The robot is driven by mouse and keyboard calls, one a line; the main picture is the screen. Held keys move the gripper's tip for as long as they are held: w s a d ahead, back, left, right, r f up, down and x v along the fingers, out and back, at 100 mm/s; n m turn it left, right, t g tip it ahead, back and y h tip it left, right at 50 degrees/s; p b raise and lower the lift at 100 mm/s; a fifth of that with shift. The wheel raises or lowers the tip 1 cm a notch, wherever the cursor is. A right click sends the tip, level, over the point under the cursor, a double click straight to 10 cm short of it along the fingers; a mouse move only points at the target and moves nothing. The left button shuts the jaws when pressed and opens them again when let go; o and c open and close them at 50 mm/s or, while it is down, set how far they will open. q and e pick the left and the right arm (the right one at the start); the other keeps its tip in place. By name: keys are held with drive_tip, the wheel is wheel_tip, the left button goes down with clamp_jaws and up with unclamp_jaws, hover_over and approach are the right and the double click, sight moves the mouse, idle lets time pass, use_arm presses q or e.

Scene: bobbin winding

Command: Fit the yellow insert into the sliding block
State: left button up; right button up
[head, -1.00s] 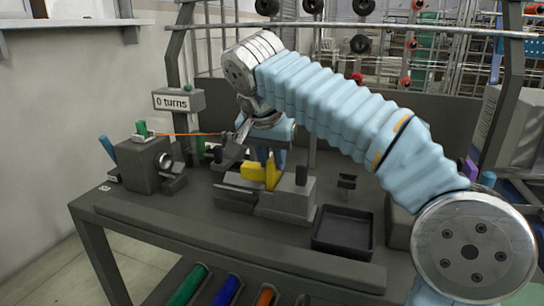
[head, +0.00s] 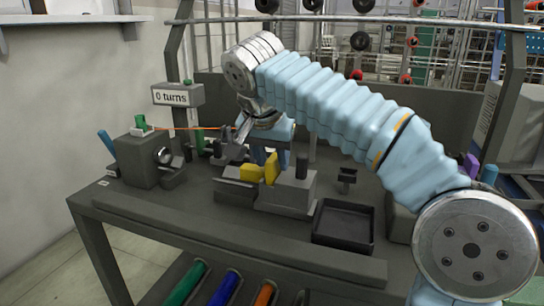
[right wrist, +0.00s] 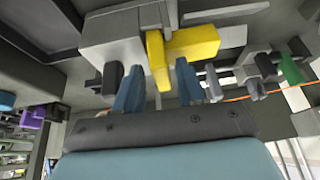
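The yellow insert (head: 271,168) shows as an upright bar with a second yellow piece (head: 250,173) to its left. In the right wrist view the yellow bar (right wrist: 157,60) and the longer yellow piece (right wrist: 193,42) meet in an L. The bar is at the left side of the grey block (head: 292,189) with a dark post, which looks like the sliding block. I cannot tell whether it is seated. My right gripper (right wrist: 158,82) is open, its blue fingers on either side of the bar, with gaps visible. My left gripper is out of view.
A black tray (head: 343,226) sits on the bench right of the block. The winder (head: 143,160) stands at the left, with an orange thread running right from it. The "0 turns" sign (head: 176,97) stands behind. The front of the bench (head: 240,235) is clear.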

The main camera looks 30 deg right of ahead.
drive_tip(key=shift+o, duration=1)
drive_tip(key=p+v, duration=0.4)
drive_tip(key=v, duration=0.9)
drive_tip(key=shift+r, duration=0.35)
drive_tip(key=shift+s+a, duration=0.1)
drive_tip(key=shift+s, duration=0.05)
